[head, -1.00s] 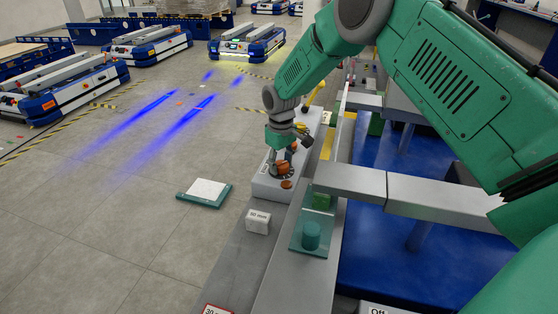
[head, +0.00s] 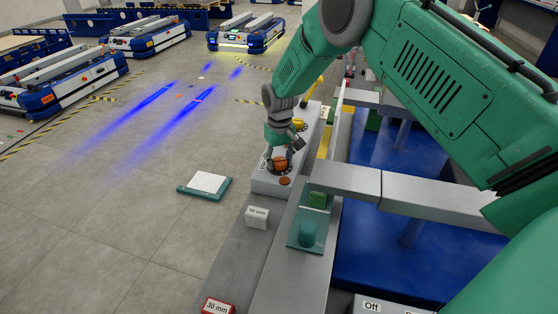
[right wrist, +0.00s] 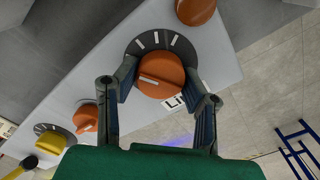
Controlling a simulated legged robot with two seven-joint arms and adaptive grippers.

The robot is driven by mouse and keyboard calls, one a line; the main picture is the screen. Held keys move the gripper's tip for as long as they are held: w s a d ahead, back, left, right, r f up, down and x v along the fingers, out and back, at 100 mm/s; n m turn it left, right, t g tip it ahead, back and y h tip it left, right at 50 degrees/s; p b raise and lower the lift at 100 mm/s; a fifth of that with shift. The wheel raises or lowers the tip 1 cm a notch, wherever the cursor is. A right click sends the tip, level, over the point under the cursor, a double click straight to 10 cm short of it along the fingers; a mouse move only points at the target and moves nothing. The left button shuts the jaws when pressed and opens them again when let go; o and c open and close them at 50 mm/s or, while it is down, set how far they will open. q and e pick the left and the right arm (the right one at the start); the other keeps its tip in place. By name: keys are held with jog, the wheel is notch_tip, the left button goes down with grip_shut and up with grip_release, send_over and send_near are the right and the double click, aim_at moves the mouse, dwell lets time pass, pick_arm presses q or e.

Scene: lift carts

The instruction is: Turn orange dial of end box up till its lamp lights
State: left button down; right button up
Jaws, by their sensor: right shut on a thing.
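The end box (head: 262,184) is a long light-grey block on the grey ledge in the head view. Its orange dial (head: 279,163) sits on top, partly covered by my right gripper (head: 282,155). In the right wrist view the orange dial (right wrist: 162,76) has a pale pointer line and stands over a dark scale with white marks. My right gripper (right wrist: 160,72) is shut on it, one finger on each side. The round orange-brown lamp (right wrist: 196,10) beside the dial looks dull, without a glow; it also shows in the head view (head: 285,181). My left gripper is not in view.
Further along stand another orange part (right wrist: 85,118), a yellow dial (right wrist: 50,141) and a yellow lever (right wrist: 20,168). A metal bar (head: 345,180) runs right of the box.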

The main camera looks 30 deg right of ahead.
aim_at(280, 159)
jog(key=shift+s+f, duration=0.3)
jog(key=shift+s, duration=0.05)
jog(key=o, duration=1.1)
jog(key=shift+o, duration=0.2)
jog(key=shift+w+r, duration=0.1)
jog(key=shift+w+r, duration=0.1)
jog(key=shift+r, duration=0.25)
notch_tip(280, 159, up, 11)
